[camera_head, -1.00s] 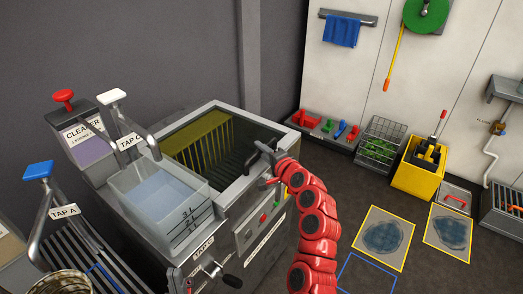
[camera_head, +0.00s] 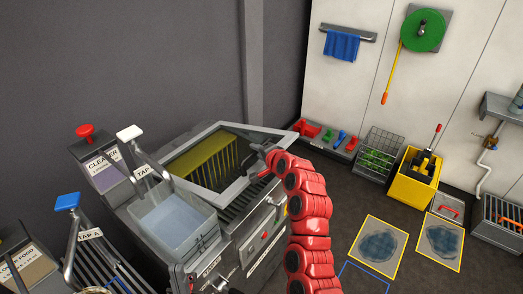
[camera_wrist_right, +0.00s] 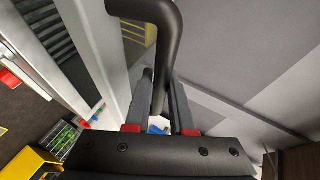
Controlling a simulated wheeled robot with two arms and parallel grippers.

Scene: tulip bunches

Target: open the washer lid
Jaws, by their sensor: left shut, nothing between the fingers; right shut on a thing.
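The washer (camera_head: 258,238) is a grey metal box in the middle of the head view. Its lid (camera_head: 207,131), a grey frame around a see-through pane, is tilted up a little, with dark bars showing under its front edge. My right gripper (camera_head: 264,161), on the red arm, is at the lid's front edge. In the right wrist view its fingers (camera_wrist_right: 161,85) are shut on the black bar handle (camera_wrist_right: 158,38) of the lid. The grip itself is small in the head view. I do not see my left gripper.
A clear water tank (camera_head: 180,225) stands close at the washer's left, beside tap levers (camera_head: 130,133). A yellow bucket (camera_head: 413,177) and a wire basket (camera_head: 378,154) stand at the back wall. Floor mats (camera_head: 380,246) lie at the right.

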